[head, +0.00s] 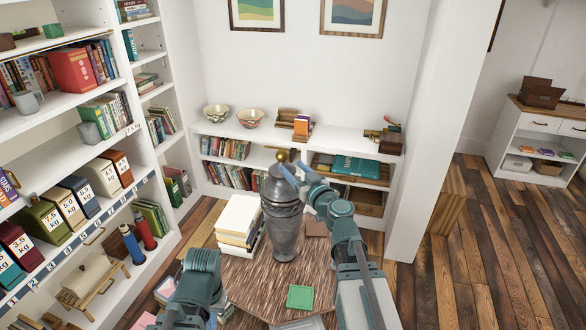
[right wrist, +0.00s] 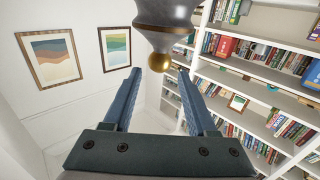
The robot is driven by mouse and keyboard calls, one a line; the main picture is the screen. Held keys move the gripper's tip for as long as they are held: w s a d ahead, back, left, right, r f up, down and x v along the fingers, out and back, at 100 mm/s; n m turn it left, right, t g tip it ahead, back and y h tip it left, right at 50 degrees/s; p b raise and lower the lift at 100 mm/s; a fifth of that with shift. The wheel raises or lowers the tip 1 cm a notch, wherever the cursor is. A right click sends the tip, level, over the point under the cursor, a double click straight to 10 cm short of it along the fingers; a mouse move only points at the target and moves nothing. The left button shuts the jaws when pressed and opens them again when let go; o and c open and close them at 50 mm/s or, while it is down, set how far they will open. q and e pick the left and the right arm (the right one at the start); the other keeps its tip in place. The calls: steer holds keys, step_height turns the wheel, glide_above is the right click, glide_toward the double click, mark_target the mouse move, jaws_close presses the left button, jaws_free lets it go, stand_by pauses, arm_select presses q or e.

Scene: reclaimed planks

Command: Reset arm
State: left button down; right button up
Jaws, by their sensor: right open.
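My right gripper (head: 289,167) is at the top of a tall dark grey urn (head: 283,220) with a gold knob. In the right wrist view its two fingers (right wrist: 159,72) are spread apart. The gold knob (right wrist: 159,62) shows in line with the gap between the fingertips, with the urn's grey lid (right wrist: 166,14) behind it. Nothing is clamped between the fingers.
A stack of books (head: 239,222) stands on the table left of the urn. A green square (head: 300,297) lies at the table's front. Tall white shelves with books and weight-labelled boxes (head: 67,204) line the left. A low shelf (head: 345,143) runs behind. Open plank floor (head: 500,250) lies right.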

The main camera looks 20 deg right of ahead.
stand_by(0.3)
steer(key=s+a+f+n+g+y, duration=0.2)
steer(key=s+a+f+g, duration=0.15)
steer(key=a, duration=0.35)
steer(key=s+a+f+n+g+y+b, duration=0.1)
steer(key=s+a+f+g, duration=0.15)
steer(key=a+f, duration=0.35)
steer(key=s+a+f+n+g+y, duration=0.2)
steer(key=s+a+f+g, duration=0.1)
steer(key=a, duration=0.5)
steer(key=s+a+f+g+h+b, duration=0.15)
steer(key=s+f+g+h, duration=0.35)
steer(key=s+f, duration=0.55)
steer(key=s+d+f+m+g+h, duration=0.1)
steer(key=s+d+m+g+h, duration=0.2)
steer(key=s, duration=0.4)
steer(key=shift+d+f+g+h, duration=0.25)
steer(key=shift+d+g+h, duration=0.25)
steer(key=shift+d+h, duration=0.4)
